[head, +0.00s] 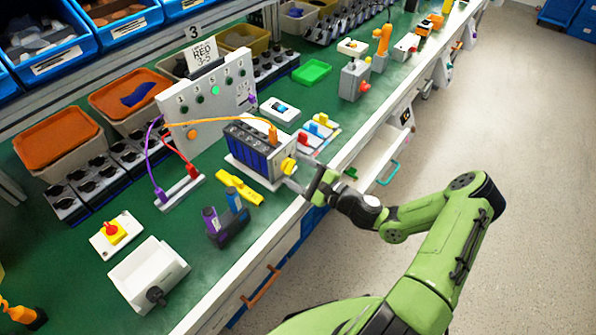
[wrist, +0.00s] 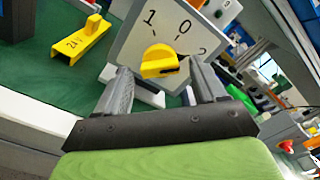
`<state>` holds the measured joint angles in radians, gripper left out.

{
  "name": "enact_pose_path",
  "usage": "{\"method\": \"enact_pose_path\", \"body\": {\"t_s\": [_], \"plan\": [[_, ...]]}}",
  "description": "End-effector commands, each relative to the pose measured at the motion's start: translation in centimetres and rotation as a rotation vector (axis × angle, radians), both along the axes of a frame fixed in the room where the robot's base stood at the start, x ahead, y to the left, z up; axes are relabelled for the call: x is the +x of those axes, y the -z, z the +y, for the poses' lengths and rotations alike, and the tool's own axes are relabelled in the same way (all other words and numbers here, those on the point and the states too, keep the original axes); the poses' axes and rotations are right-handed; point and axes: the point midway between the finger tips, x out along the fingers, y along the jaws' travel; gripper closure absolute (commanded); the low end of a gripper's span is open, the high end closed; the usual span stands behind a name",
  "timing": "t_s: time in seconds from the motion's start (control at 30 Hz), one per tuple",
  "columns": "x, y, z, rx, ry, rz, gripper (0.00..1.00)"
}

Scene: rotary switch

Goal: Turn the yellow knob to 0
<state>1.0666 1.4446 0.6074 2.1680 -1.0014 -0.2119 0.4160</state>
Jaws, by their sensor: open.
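The yellow knob (head: 288,166) sits on the right end face of a dark blue-and-grey module on the bench. In the wrist view the knob (wrist: 159,60) is on a white dial plate (wrist: 132,40) marked 1, 0 and 2. The 0 is above the knob, 1 at upper left and 2 at right. The knob's bar lies roughly sideways, with a dark mark at its right end, toward the 2 side. My gripper (wrist: 160,72) is open, one finger on each side of the knob. I cannot tell if the fingers touch it. In the head view my gripper (head: 312,184) is just right of the knob.
A yellow block (head: 240,188) lies left of the module. A dark holder with purple-topped items (head: 226,218) stands nearer the front edge. An orange cable (head: 225,118) runs over the module to a grey panel (head: 212,95). Small coloured switches (head: 316,130) stand behind. The aisle at right is clear.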

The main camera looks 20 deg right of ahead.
Motion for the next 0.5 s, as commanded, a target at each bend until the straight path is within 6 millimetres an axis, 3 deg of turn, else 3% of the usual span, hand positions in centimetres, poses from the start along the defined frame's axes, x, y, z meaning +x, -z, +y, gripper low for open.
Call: {"method": "enact_pose_path", "body": {"t_s": [0.2, 0.5], "plan": [[0.01, -0.02, 0.02, 0.000, 0.000, 0.000, 0.33], [-0.02, -0.01, 0.01, -0.001, -0.001, 0.000, 0.79]]}}
